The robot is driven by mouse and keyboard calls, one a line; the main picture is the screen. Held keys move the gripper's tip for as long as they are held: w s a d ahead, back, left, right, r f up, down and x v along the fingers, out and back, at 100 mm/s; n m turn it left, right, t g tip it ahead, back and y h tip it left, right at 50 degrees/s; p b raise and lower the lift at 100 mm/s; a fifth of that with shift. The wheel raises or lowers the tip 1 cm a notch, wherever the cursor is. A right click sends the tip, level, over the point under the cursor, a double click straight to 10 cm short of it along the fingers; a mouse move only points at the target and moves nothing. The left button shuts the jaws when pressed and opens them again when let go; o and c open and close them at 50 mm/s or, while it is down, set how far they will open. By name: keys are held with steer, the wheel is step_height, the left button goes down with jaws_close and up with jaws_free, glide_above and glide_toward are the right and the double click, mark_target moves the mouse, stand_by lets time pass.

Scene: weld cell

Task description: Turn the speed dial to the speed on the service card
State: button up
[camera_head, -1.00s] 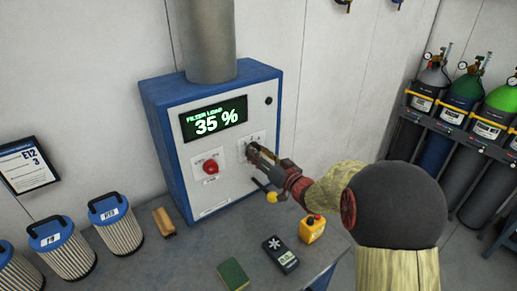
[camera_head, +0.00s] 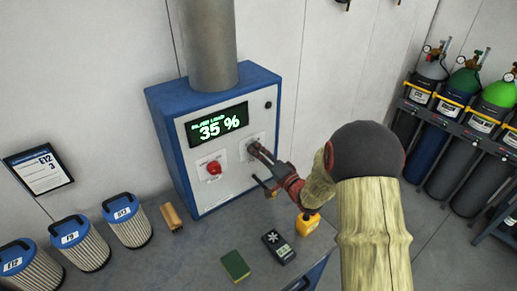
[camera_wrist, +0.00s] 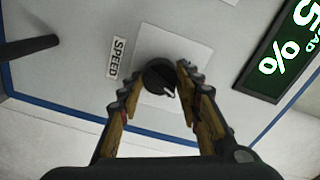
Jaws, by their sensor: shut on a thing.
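The speed dial (camera_wrist: 160,76) is a black round knob on a pale plate, beside a "SPEED" label (camera_wrist: 117,58) in the wrist view. My gripper (camera_wrist: 155,88) has its two fingers around the dial and is shut on it. In the head view my gripper (camera_head: 255,150) is at the right of the blue cabinet's front, hiding most of the dial. The service card (camera_head: 39,169) hangs on the wall at the left and reads "E12" and "3". The display (camera_head: 217,124) reads 35 %.
A red knob (camera_head: 214,168) sits left of the dial. A lever (camera_head: 270,190) juts out below my gripper.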

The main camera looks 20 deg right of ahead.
steer(key=shift+m+p, duration=1.3)
steer(key=shift+m, duration=0.9)
steer(key=o, duration=1.2)
steer(key=shift+c, duration=0.2)
steer(key=s+d, duration=0.2)
steer(key=s, duration=0.9)
steer(key=shift+s+d, duration=0.2)
steer(key=shift+s, duration=0.2)
steer(key=shift+w, duration=0.1)
